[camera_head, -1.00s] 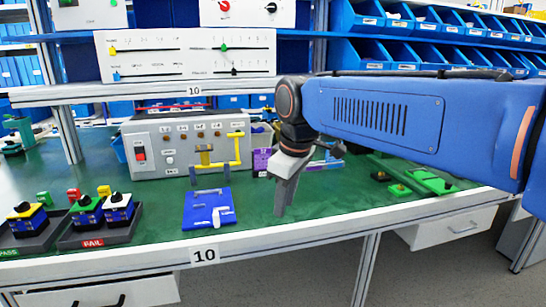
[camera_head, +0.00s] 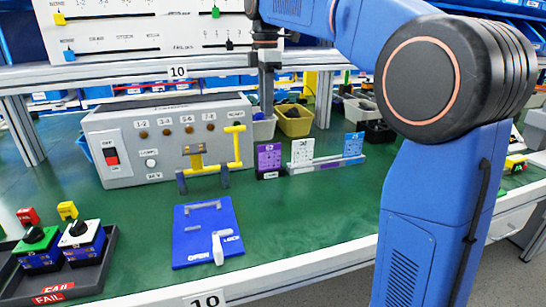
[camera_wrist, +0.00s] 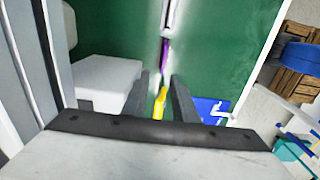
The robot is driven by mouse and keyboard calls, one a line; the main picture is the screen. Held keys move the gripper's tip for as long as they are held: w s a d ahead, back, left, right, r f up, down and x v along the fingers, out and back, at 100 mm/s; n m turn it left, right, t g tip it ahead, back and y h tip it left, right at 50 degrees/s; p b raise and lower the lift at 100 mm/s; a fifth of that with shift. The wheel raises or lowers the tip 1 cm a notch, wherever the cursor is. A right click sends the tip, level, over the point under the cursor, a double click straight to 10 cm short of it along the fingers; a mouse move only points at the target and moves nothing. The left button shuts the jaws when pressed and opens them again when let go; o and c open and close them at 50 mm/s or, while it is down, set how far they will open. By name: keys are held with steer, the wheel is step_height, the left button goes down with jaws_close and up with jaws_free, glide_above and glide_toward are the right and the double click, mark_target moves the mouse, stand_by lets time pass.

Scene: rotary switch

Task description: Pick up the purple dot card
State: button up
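The purple dot card (camera_head: 269,158) stands upright at the left end of a row of cards on the green table, right of the grey switch box. My gripper (camera_head: 266,105) hangs pointing down, above and a little behind the card in the head view, apart from it. In the wrist view my gripper (camera_wrist: 160,100) has its two dark fingers spread with nothing held between them. A thin purple strip, the card's edge (camera_wrist: 165,52), shows beyond the fingers, roughly in line with the gap.
The grey switch box (camera_head: 170,140) with yellow handle is left. A blue plate (camera_head: 205,232) lies in front. A shelf (camera_head: 130,75) crosses above.

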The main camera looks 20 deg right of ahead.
glide_above(269, 158)
steer(key=w, duration=0.1)
step_height(269, 158, down, 12)
steer(key=shift+a+r, duration=0.1)
steer(key=shift+a, duration=0.05)
steer(key=f, duration=0.4)
steer(key=shift+s+d+f, duration=0.15)
steer(key=shift+s+d, duration=0.15)
steer(key=shift+s, duration=0.1)
steer(key=shift+f, duration=0.6)
steer(key=shift+c, duration=0.4)
jaws_close()
